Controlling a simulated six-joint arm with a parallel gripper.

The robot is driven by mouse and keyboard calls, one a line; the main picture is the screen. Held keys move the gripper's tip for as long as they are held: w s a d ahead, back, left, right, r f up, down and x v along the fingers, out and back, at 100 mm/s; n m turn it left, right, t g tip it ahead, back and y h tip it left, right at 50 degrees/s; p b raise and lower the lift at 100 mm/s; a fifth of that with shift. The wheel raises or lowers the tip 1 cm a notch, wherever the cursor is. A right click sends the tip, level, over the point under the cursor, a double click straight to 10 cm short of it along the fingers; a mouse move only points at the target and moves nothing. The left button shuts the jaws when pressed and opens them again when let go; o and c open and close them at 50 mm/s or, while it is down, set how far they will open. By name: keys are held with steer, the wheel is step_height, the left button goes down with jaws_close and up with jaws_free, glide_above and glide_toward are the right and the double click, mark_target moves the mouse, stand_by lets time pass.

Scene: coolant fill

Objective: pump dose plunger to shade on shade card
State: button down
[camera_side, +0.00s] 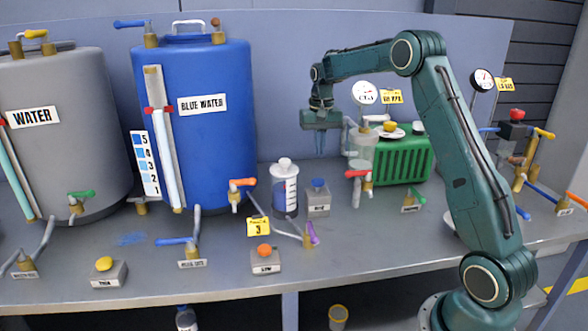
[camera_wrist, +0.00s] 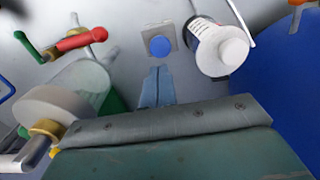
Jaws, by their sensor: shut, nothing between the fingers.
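The dose plunger (camera_side: 284,163) is a white-capped pump on a clear cylinder (camera_side: 284,195) with blue liquid inside. It stands right of the blue tank; its white cap (camera_wrist: 234,51) shows at upper right in the wrist view. The shade card (camera_side: 146,163) is a white strip with numbered blue patches, paler toward the bottom, left of the blue tank's sight tube. My gripper (camera_side: 320,152) points down, shut and empty, above and right of the plunger. In the wrist view its fingers (camera_wrist: 157,72) lie together near the blue button (camera_wrist: 160,46), apart from the plunger.
The blue water tank (camera_side: 220,135) and grey water tank (camera_side: 55,150) stand at left. A yellow tag reading 3 (camera_side: 258,227) is in front of the plunger. The blue-button box (camera_side: 318,204), orange-button box (camera_side: 265,262) and red-handled valve (camera_side: 357,174) are nearby. The green ribbed box (camera_side: 405,160) stands behind.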

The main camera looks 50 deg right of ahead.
mark_target(318, 180)
steer(key=shift+r, duration=1.55)
steer(key=shift+r, duration=0.1)
step_height(318, 180, up, 2)
steer(key=shift+w+d+r, duration=0.1)
steer(key=shift+w, duration=0.05)
step_height(318, 180, down, 14)
steer(key=shift+f, duration=0.1)
stand_by(0.6)
